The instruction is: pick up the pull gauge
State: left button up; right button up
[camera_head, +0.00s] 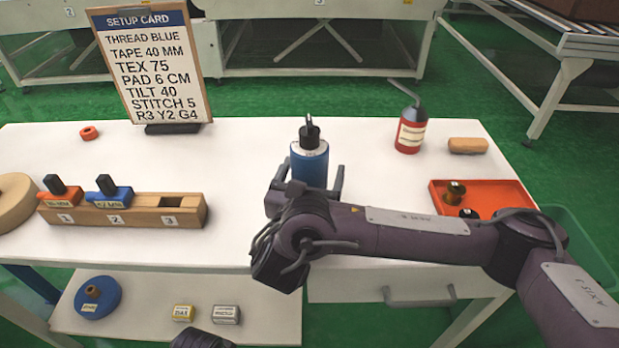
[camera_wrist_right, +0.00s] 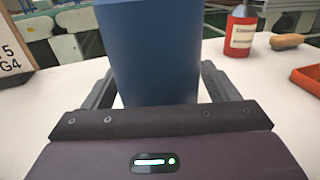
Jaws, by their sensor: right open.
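A blue cylinder (camera_head: 309,168) with a black knob-like top stands upright on the white table. I take it to be the pull gauge, though no name on it is legible. My right gripper (camera_head: 305,192) is open, its fingers on either side of the cylinder's lower part. In the right wrist view, the blue body (camera_wrist_right: 152,55) rises between the two fingers (camera_wrist_right: 160,92), with a visible gap at the right. Its top is cut off there, and the wrist hides its base. My left gripper's fingers are not shown; a dark part shows at the bottom edge of the head view.
A wooden block (camera_head: 140,212) with orange and blue tools stands left, before a setup card (camera_head: 155,65). A red bottle (camera_head: 410,132), a tan block (camera_head: 468,146) and an orange tray (camera_head: 500,187) are right. The lower shelf (camera_head: 262,315) holds a blue disc and two small blocks.

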jog(key=shift+r, duration=0.1)
jog(key=c, duration=1.5)
jog(key=shift+r, duration=0.1)
